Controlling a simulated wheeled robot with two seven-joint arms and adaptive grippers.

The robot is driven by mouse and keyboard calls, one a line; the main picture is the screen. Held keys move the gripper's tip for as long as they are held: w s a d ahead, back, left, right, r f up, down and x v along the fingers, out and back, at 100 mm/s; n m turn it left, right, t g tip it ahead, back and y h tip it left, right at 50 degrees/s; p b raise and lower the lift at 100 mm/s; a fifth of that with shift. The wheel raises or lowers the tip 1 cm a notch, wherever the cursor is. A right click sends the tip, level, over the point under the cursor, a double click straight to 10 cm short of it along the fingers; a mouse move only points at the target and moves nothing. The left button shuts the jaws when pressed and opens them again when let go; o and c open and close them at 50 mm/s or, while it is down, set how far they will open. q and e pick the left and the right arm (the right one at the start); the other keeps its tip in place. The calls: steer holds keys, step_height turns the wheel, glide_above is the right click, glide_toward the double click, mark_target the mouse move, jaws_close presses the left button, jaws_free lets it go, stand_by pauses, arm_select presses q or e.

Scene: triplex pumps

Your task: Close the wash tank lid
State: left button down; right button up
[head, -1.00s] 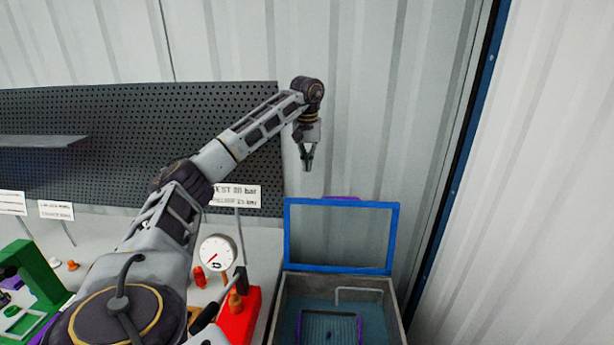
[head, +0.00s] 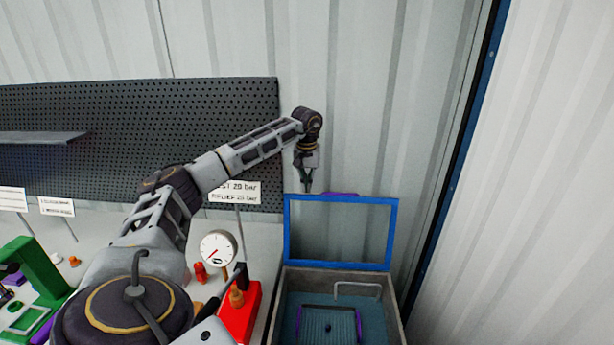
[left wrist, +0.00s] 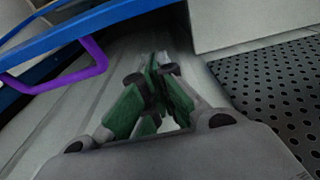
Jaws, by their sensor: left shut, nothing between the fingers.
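The wash tank lid is a blue-framed panel (head: 340,266) standing upright, open, at the back of the wash tank (head: 277,312). A purple handle (head: 341,194) shows at its top edge, and also in the left wrist view (left wrist: 88,66) beside the blue frame (left wrist: 100,19). My left gripper (head: 308,188) is shut and empty, pointing down at the lid's top edge, left of the handle. In the left wrist view its green-padded fingers (left wrist: 155,75) are together, apart from the handle. Whether it stands behind the lid is hard to tell in the head view. My right gripper is not in view.
A purple-handled basket (head: 330,310) sits inside the tank. Left of the tank are a red block (head: 240,312), a gauge (head: 217,247) and a sign (head: 236,193). A dark pegboard (head: 130,140) and a corrugated wall (head: 370,90) stand behind.

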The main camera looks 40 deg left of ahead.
arm_select(q)
steer(key=shift+s+d+r+p, duration=0.2)
steer(key=shift+s+d+r, duration=0.05)
steer(key=shift+s+d, duration=0.35)
steer(key=shift+s+d+r+p, duration=0.15)
steer(key=shift+s+d+r, duration=0.1)
steer(key=shift+s+d, duration=0.35)
steer(key=shift+s+a, duration=0.1)
steer(key=shift+s, duration=0.05)
